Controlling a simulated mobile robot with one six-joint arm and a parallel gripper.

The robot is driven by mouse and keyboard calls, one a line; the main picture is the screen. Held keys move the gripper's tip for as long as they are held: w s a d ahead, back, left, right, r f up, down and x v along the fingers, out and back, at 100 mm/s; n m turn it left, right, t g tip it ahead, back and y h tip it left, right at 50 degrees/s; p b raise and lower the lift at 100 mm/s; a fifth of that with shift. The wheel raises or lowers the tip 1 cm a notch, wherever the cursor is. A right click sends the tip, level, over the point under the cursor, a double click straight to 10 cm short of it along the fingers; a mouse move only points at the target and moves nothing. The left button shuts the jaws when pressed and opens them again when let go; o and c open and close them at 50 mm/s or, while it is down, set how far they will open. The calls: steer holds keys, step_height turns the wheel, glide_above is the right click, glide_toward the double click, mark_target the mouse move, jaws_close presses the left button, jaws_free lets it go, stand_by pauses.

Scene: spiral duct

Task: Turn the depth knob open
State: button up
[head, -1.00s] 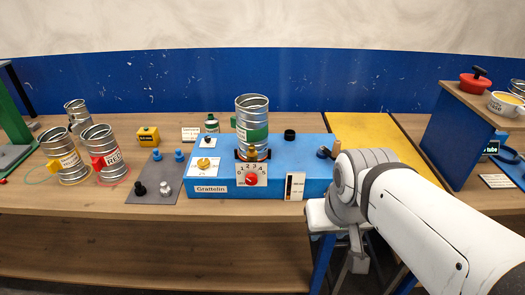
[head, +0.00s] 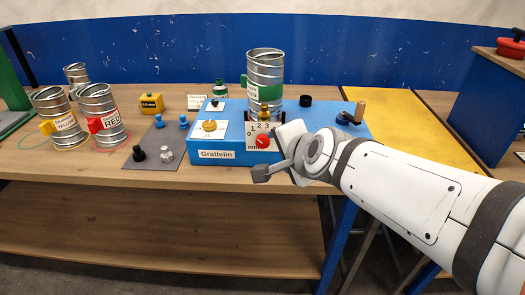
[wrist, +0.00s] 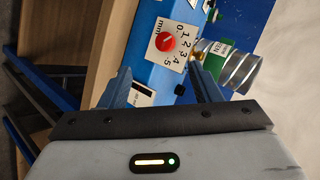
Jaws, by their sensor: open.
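The red depth knob (head: 263,141) sits on a white dial plate with black numbers on the front of the blue Grattelin machine (head: 190,143). In the wrist view the knob (wrist: 165,43) is wholly visible, beyond the fingertips and roughly centred between them. The dial plate (wrist: 181,52) reads 0 to 5 and mm there; the pointer's exact setting is too small to tell. My gripper (head: 274,156) is just in front of the machine by the dial, open and empty. In the wrist view its two blue-grey fingers (wrist: 164,82) stand wide apart, not touching the knob.
A silver can with a green band (head: 265,75) stands on the machine just above the dial. A brass knob (head: 209,125) is to the left, a crank (head: 351,113) to the right. Labelled cans (head: 101,112) and a grey mat (head: 150,160) are at the left.

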mark_target(262, 143)
steer(key=w+a+f+m+t+h+b, duration=0.1)
steer(key=w+f+m+t+b, duration=0.1)
steer(key=m, duration=0.5)
steer(key=w+a+f+m+t+h+b, duration=0.1)
steer(key=w+f+m+t+h+b, duration=0.1)
steer(key=w+m+b, duration=0.4)
steer(key=w+a+f+m+t+h+b, duration=0.1)
steer(key=w+a+f+m+t+b, duration=0.1)
steer(key=m+b, duration=0.6)
steer(key=shift+w+f+m+t+h, duration=0.15)
steer(key=shift+w+f+m+t, duration=0.25)
steer(key=shift+w+f, duration=0.35)
steer(key=shift+w+f+m+t+h, duration=0.15)
steer(key=shift+w+f+m+t, duration=0.2)
steer(key=shift+w+f, duration=0.35)
steer(key=shift+w+r, duration=0.15)
steer(key=shift+c, duration=0.4)
steer(key=shift+a, duration=0.15)
steer(key=c, duration=0.9)
